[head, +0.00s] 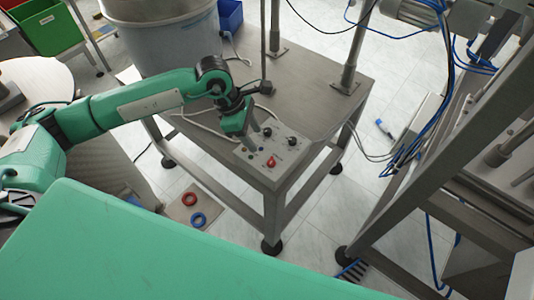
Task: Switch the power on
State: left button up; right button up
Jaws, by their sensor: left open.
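A small grey control panel (285,162) sits on the near corner of the metal table. It carries a red knob (271,162), black knobs (292,141) and small switches. I cannot tell which of these is the power switch, nor its position. My left gripper (259,137) reaches in from the left and points down at the panel's left part. It is open, with its fingers just over or at the panel; I cannot tell if they touch. The gripper hides part of the panel. My right gripper is not in view.
A large grey bowl (165,40) stands at the back left of the metal table (315,85). Posts rise from the table. A metal frame with blue cables stands at the right. Red (189,198) and blue (198,219) rings lie on a low board at left.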

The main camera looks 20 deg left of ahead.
aim_at(270, 160)
pick_arm(q)
jog(key=p+x, duration=0.1)
jog(key=x, duration=0.8)
jog(key=shift+d, duration=0.1)
jog(key=shift+f+p, duration=0.3)
jog(key=shift+f, duration=0.05)
jog(key=shift+d+f, duration=0.1)
jog(key=shift+f, duration=0.05)
jog(key=c, duration=1)
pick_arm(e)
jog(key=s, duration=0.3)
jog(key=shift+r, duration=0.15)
